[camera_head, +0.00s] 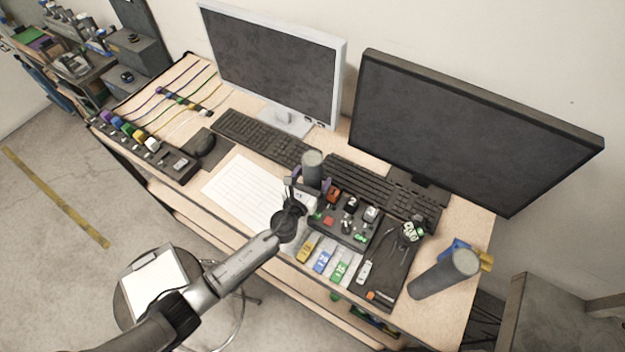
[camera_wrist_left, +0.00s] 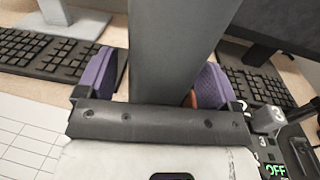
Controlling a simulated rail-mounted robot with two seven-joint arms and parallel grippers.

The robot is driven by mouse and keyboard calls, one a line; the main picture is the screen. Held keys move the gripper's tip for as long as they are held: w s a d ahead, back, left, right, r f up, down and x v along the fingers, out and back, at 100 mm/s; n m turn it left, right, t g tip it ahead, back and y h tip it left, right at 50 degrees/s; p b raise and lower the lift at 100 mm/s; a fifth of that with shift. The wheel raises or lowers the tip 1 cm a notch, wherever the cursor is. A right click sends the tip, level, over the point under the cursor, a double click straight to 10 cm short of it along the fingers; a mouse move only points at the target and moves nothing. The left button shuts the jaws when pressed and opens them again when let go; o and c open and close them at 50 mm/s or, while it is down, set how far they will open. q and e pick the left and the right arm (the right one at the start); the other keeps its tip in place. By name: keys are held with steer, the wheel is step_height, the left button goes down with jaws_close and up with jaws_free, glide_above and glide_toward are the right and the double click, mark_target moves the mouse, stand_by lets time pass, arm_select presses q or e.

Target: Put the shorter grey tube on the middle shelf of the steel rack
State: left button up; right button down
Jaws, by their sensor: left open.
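The shorter grey tube (camera_head: 313,165) stands upright on the desk between the two keyboards. A taller grey tube (camera_head: 444,276) stands at the desk's right end. My left gripper (camera_head: 309,187) is at the shorter tube, low on its side. In the left wrist view, the open gripper's purple fingers (camera_wrist_left: 152,80) lie on either side of the tube (camera_wrist_left: 170,40); I cannot tell whether they touch it. The tube's foot is hidden by the gripper. I cannot make out the steel rack for certain. My right gripper is not in view.
A black switch panel (camera_head: 345,218) stands close right of the gripper. Two monitors (camera_head: 270,62) stand behind. A paper sheet (camera_head: 243,190) lies to the left. Shelving with several items (camera_head: 72,62) is at the far left. A stool (camera_head: 155,283) stands in front of the desk.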

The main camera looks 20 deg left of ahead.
arm_select(q)
steer(key=shift+w, duration=0.3)
steer(key=c, duration=1.5)
steer(key=shift+r, duration=0.15)
steer(key=shift+c, duration=0.4)
